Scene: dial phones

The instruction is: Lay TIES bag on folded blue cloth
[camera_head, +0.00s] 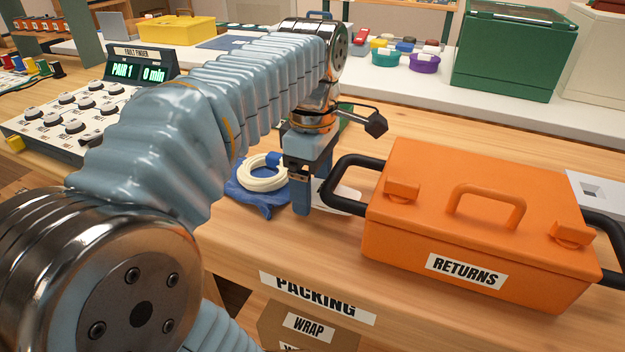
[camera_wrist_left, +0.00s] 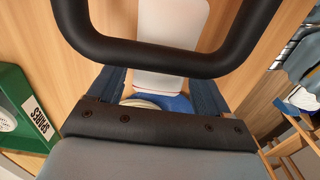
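A blue cloth (camera_head: 262,208) lies on the wooden bench with a coil of white cable (camera_head: 258,184) on it. Both show partly in the left wrist view, the cloth (camera_wrist_left: 180,103) beyond my gripper. A flat white piece with a thin red edge (camera_wrist_left: 172,40), possibly the TIES bag, lies beside the cloth; no lettering on it is readable. It shows in the head view (camera_head: 346,199) behind the orange case's handle. My left gripper (camera_head: 301,208) points down between cloth and case, fingers apart; in the left wrist view nothing is visibly clamped. My right gripper is out of view.
The orange RETURNS case (camera_head: 470,225) stands close on the right; its black left handle (camera_wrist_left: 150,55) crosses the left wrist view. A green labelled container (camera_wrist_left: 22,110) is behind my gripper. A knob panel (camera_head: 75,115) stands left. The bench front edge is near.

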